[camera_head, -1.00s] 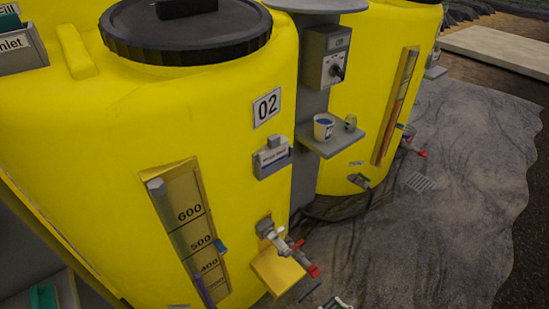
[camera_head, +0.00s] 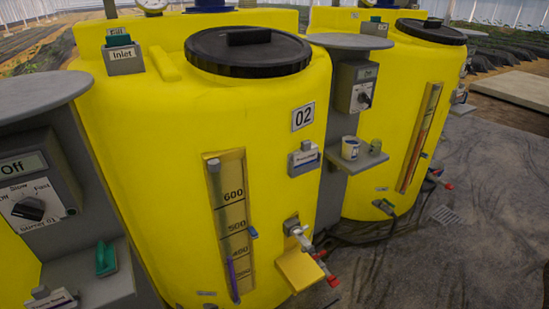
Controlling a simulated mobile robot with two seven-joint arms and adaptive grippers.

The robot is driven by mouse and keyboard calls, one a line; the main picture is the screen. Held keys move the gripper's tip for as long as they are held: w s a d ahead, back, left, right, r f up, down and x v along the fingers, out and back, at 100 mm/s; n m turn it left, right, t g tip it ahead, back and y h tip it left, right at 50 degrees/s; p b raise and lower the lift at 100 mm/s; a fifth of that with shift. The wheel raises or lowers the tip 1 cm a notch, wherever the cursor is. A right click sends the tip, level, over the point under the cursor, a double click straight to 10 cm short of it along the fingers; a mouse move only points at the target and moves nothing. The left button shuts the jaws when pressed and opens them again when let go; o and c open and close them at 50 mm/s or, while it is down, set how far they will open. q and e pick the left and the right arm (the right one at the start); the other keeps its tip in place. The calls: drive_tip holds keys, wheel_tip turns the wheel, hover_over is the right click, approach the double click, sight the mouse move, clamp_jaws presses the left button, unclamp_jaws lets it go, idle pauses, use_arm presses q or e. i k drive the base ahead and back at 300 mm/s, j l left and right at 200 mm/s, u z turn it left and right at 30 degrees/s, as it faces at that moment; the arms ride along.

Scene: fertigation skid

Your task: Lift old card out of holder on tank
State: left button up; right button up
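The card holder (camera_head: 305,167) is a small grey pocket on the front of the yellow tank 02 (camera_head: 150,140), below the number plate (camera_head: 303,116). A white card (camera_head: 305,157) with small dark print sits in it, its top part showing above the holder's lip. The print is too small to read surely. A grey piece stands up behind the card. Neither of my grippers shows in the head view, and nothing touches the card or holder.
A control box (camera_head: 32,190) stands at left. The floor at right is mostly clear.

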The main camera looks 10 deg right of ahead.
sight(308, 156)
drive_tip(key=l+u, duration=0.15)
drive_tip(key=u, duration=1.3)
drive_tip(key=k+l, duration=0.1)
drive_tip(key=l, duration=0.6)
drive_tip(key=k+l, duration=0.1)
drive_tip(key=l, duration=1.25)
drive_tip(key=k+l, duration=0.15)
drive_tip(key=l, duration=0.5)
drive_tip(key=k+l, duration=0.1)
drive_tip(key=l, duration=0.6)
drive_tip(key=k+l, duration=0.1)
drive_tip(key=l, duration=0.55)
